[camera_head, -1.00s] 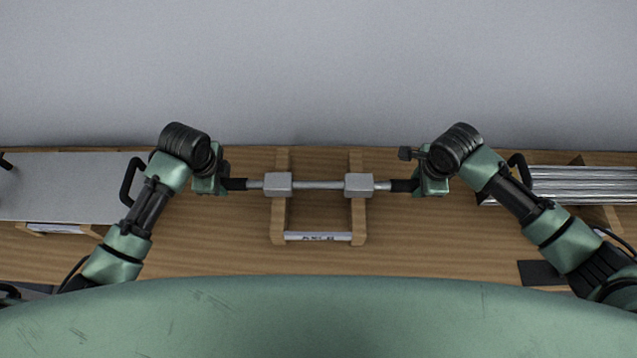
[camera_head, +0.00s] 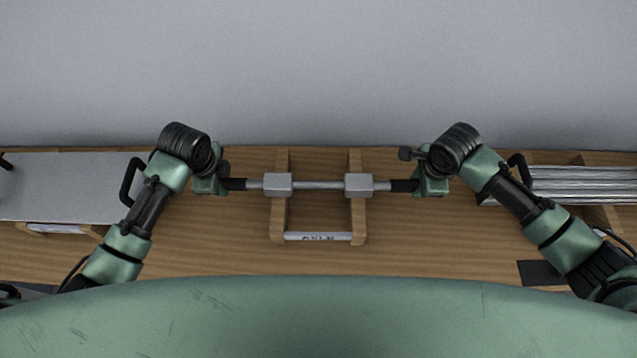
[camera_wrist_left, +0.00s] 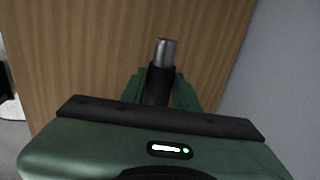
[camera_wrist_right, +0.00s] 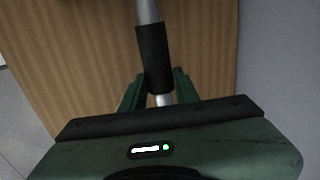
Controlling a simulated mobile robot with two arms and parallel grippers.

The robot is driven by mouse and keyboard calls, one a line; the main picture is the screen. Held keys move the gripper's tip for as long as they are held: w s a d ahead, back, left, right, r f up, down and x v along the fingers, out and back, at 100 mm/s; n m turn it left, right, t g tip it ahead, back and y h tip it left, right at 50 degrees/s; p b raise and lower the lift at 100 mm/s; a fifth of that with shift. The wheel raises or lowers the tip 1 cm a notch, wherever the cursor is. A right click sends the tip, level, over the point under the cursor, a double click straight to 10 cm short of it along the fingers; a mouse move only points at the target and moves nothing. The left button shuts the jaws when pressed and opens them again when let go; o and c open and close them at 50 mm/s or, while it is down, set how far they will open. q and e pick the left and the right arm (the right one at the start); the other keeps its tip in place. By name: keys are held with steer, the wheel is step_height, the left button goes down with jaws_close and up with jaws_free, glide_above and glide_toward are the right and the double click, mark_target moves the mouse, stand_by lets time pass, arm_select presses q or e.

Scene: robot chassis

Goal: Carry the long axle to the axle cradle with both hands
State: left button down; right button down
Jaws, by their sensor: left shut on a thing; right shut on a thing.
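The long axle (camera_head: 317,185) is a thin silver bar with two grey blocks and black sleeves at its ends. It lies level across the picture, over the wooden axle cradle (camera_head: 361,215), whose front label reads AXLE. I cannot tell whether it touches the cradle's rails. My left gripper (camera_head: 232,184) is shut on the left sleeve, and the axle end shows in the left wrist view (camera_wrist_left: 166,53). My right gripper (camera_head: 404,185) is shut on the right sleeve, which the right wrist view shows between its fingers (camera_wrist_right: 153,60).
A grey panel with black handles (camera_head: 65,185) lies on the left. A rack of silver bars (camera_head: 580,184) stands on the right. A dark flat patch (camera_head: 542,273) is at the front right. The wooden bench (camera_head: 210,240) is bare around the cradle, with a grey wall behind.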

arm_select(q)
steer(key=shift+w+r, duration=0.25)
arm_select(e)
steer(key=shift+w+r, duration=0.25)
